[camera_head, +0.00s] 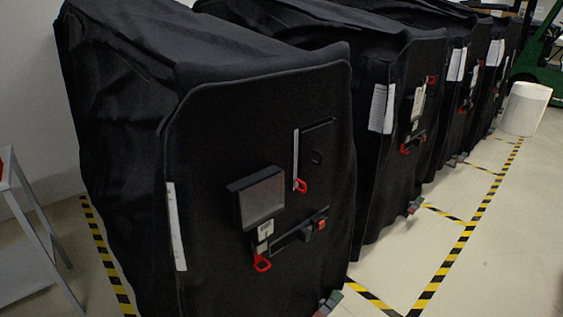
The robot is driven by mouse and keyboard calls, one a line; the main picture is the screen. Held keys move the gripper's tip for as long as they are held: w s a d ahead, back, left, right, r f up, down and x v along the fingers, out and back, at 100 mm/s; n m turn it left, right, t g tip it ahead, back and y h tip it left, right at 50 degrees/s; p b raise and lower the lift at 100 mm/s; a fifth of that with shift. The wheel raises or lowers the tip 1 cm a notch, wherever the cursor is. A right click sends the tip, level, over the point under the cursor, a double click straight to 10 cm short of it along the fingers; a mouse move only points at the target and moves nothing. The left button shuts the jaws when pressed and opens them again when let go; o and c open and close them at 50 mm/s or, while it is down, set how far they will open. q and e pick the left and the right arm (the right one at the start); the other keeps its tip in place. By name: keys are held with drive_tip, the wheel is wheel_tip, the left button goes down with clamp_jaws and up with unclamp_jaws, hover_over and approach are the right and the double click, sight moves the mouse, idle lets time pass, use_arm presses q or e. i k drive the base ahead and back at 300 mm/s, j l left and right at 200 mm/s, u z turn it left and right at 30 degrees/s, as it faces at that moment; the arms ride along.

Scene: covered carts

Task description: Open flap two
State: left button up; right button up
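The nearest cart (225,130) stands upright under a black cover, its front panel turned toward me. On this panel a dark grey raised block or flap (258,198) sits near the middle. To its upper right is a rectangular outline with a pale strip along its left edge and a red loop (301,186) at the strip's lower end. A lower slot (297,234) has a red tab (322,224) at its right and a red loop (262,263) at its left. I cannot tell which part is flap two. Neither of my grippers is in view.
Several more covered carts (402,60) stand in a row behind to the right. Yellow-black tape (459,245) marks the floor, which is free on the right. A white cylinder (525,108) and a green vehicle (540,55) are at the far right. A grey metal frame (38,235) stands left.

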sight(316, 143)
drive_tip(key=i+l, duration=0.1)
drive_tip(key=i, duration=0.8)
drive_tip(key=l, duration=0.05)
